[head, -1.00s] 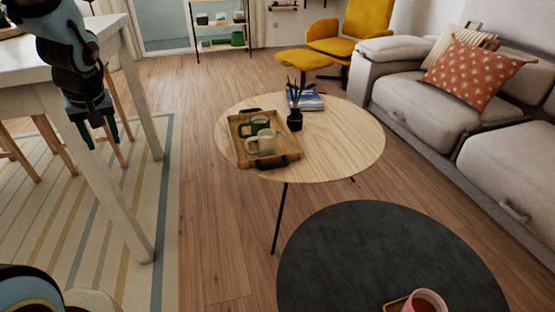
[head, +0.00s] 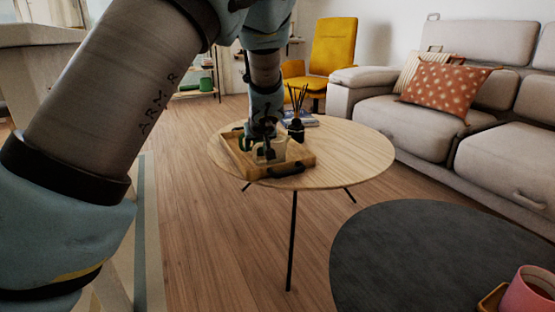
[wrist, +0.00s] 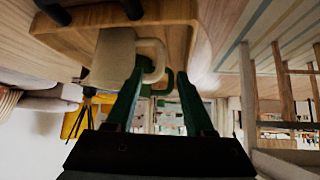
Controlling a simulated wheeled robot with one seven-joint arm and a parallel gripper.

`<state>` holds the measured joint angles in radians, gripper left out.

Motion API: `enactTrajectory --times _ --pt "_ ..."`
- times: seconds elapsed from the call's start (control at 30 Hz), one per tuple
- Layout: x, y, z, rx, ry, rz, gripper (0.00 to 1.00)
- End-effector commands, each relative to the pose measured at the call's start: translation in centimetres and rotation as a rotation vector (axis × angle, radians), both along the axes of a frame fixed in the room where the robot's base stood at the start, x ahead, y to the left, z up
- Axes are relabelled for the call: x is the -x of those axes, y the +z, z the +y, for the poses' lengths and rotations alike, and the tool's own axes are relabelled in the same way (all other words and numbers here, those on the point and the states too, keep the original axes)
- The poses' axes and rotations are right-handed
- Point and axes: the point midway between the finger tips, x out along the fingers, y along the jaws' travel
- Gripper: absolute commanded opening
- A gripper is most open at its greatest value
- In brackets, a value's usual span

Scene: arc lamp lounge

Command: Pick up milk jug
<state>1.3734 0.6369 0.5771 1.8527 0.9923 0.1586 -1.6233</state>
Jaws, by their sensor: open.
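The milk jug seems to be the cream vessel with a loop handle (head: 274,151) on the wooden tray (head: 300,162) on the round table. My gripper (head: 264,143) is over the tray and partly hides the jug. In the wrist view, which is upside down, the jug (wrist: 113,62) stands by the left finger, with its handle toward the space between the fingers. My gripper (wrist: 162,74) is open there, its two green fingers apart. A green mug (wrist: 164,80) shows beyond the handle, between the fingertips. Whether a finger touches the jug I cannot tell.
A dark reed diffuser (head: 296,128) and books (head: 306,121) stand behind the tray. The right part of the round table (head: 350,150) is clear. A dark low table (head: 420,250) with a pink mug (head: 530,292) is at front right, and a grey sofa (head: 430,105) behind.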

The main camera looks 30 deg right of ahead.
Motion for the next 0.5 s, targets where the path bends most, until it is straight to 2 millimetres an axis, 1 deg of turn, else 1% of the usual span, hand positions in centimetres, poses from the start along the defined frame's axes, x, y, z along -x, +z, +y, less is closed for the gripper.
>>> enactTrajectory --times 0.03,0.1,0.2,0.37,0.5 --pt "-0.7 -0.8 0.0 -0.003 0.004 0.001 0.53" --pt "-1.5 -1.5 -0.2 -0.002 0.004 0.001 0.53" --pt "-2.3 -2.4 -0.6 -0.002 0.003 0.001 0.53" --pt "-3.0 -3.1 -0.8 -0.001 0.004 0.002 0.53" --pt "-4.1 -4.4 -1.1 -0.002 0.004 0.002 0.53"
